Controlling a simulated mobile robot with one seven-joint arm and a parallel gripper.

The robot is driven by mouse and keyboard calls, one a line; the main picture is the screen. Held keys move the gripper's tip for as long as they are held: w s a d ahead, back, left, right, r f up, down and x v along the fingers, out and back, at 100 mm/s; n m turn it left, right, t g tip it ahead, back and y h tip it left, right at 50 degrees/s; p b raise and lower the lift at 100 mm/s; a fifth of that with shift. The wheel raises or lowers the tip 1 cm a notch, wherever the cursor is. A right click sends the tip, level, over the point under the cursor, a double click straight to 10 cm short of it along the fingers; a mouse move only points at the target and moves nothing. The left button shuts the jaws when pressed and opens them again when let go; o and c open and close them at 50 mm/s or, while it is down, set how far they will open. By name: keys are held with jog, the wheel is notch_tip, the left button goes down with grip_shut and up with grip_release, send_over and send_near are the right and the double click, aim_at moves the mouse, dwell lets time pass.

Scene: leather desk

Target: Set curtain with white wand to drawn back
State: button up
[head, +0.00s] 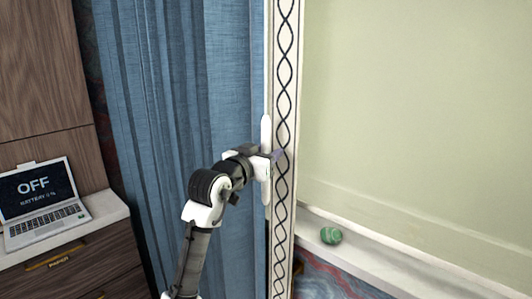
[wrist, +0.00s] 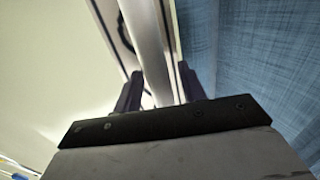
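The blue curtain (head: 175,110) hangs in folds at left and centre in the head view. Its blue cloth also fills the right of the wrist view (wrist: 245,60). A white wand (head: 266,130) stands upright along the curtain's right side. My gripper (head: 275,158) is at the wand, about mid-height in the head view. In the wrist view the wand (wrist: 148,45) runs between my two dark fingers (wrist: 157,88), which stand apart on either side of it. I cannot tell whether both fingers press on it.
A pale strip with a black twisted pattern (head: 285,80) stands upright just right of the wand. A green ball-like object (head: 331,235) lies on the pale ledge (head: 390,262) below a plain pale panel (head: 420,110). A laptop (head: 42,203) sits on a drawer cabinet (head: 75,270) at left.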

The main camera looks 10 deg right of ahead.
grip_shut()
jog(key=w+a, duration=0.1)
jog(key=w, duration=0.1)
jog(key=w+a, duration=0.1)
jog(key=shift+w+a+r, duration=0.1)
jog(key=shift+w+a, duration=0.3)
jog(key=shift+o, duration=0.4)
grip_release()
jog(key=shift+w, duration=0.15)
jog(key=b+v, duration=0.4)
jog(key=v, duration=1)
jog(key=shift+b, duration=0.3)
